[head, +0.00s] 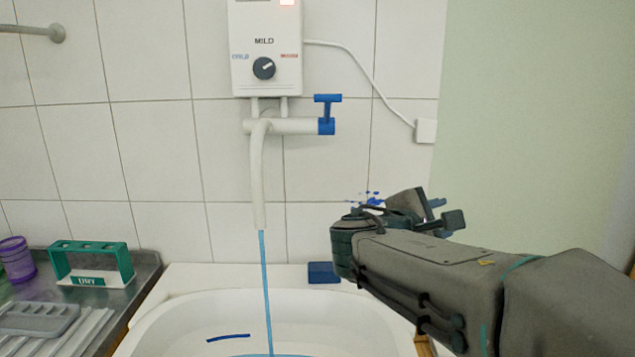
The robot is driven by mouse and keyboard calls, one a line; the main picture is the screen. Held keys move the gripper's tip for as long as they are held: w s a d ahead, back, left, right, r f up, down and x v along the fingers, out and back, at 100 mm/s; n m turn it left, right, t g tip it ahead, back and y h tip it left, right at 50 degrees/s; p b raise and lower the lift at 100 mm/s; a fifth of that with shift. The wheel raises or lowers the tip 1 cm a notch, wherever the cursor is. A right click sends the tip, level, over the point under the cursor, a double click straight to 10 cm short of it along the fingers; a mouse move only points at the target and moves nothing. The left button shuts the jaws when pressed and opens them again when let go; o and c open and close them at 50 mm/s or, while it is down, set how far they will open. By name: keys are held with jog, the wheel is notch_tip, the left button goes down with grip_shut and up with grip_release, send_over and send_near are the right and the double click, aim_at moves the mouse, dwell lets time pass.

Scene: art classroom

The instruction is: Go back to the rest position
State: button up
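My arm reaches in from the right edge, in front of the wall and over the right side of the white basin (180,312). My gripper (430,208) is at the far end, partly hidden behind my own wrist. Dark finger parts and a bit of blue show there, but I cannot tell whether it is open or shut, or whether it holds anything. It is below and to the right of the tap's blue handle (327,112), apart from it. Small blue specks (372,198) show just left of the gripper.
A white water heater (265,50) hangs on the tiled wall. A blue stream (265,290) runs from its spout (258,180) into the basin. A blue block (323,272) sits on the basin's back rim. A green rack (92,262) and purple cup (14,258) stand left.

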jog(key=s+d+f+m+g+y+p, duration=0.3)
jog(key=s+m+g+p, duration=0.2)
jog(key=s, duration=0.2)
jog(key=s+a+f+m+g+y+p, duration=0.2)
jog(key=s+a+m+g+y+p, duration=0.1)
jog(key=s+a+m+y+p, duration=0.5)
jog(key=s+m+y+p, duration=0.1)
jog(key=s+m+p, duration=0.2)
jog(key=shift+s+a, duration=0.15)
jog(key=shift+a, duration=0.2)
dwell(5.8)
